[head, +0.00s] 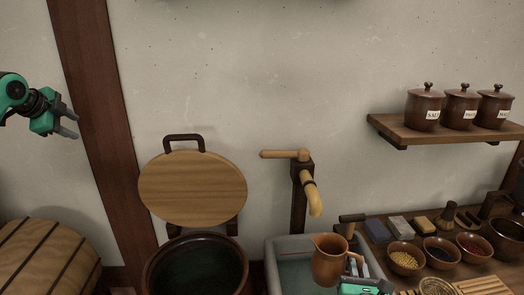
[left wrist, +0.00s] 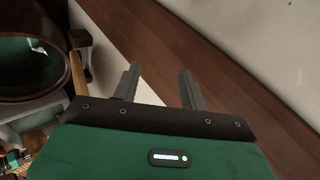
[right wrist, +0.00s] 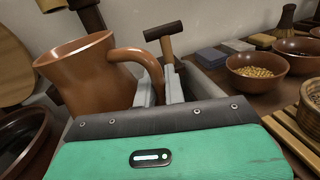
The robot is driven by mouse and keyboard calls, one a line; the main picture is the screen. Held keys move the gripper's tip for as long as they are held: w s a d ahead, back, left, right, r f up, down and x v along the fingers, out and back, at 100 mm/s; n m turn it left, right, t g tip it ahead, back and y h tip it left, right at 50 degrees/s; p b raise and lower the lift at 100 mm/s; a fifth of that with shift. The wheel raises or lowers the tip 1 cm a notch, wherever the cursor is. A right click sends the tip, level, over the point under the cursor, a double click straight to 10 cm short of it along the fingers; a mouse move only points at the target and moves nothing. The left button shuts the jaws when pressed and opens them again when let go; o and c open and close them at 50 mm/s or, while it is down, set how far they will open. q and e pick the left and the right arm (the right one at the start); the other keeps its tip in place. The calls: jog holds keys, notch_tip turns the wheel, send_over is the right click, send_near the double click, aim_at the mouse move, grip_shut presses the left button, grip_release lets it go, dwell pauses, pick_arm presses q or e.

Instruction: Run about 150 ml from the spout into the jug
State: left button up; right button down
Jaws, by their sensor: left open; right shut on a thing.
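The brown jug (head: 328,259) is upright over the grey stone basin (head: 276,243), just below the spout (head: 315,201). The spout hangs from a wooden tap post (head: 299,213) with a pale lever handle (head: 280,154) pointing left. No stream of water shows at the spout. My right gripper (head: 357,268) is shut on the jug's handle; the jug (right wrist: 90,77) and the gripper (right wrist: 161,92) fill the left and middle of the right wrist view. The jug's inside is hidden. My left gripper (head: 74,124) is open and empty, high at the left by the timber post; its fingers show in the left wrist view (left wrist: 157,88).
A dark pot (head: 196,270) stands left of the basin, its round wooden lid (head: 192,188) raised behind it. A counter at right holds bowls (head: 405,260), blocks and brushes. A shelf (head: 440,131) carries lidded jars. A drum (head: 47,262) stands lower left.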

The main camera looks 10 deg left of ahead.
pick_arm(q)
jog(key=w+d+r+m+h, duration=0.25)
jog(key=w+d, duration=0.25)
jog(key=d, duration=0.4)
jog(key=g+h, duration=0.2)
jog(key=g, duration=0.4)
send_near(262, 151)
jog(key=shift+n, duration=0.25)
jog(key=x, duration=0.9)
jog(key=shift+w+d+f, duration=0.15)
jog(key=shift+w+f, duration=0.05)
jog(key=shift+f, duration=0.1)
grip_shut()
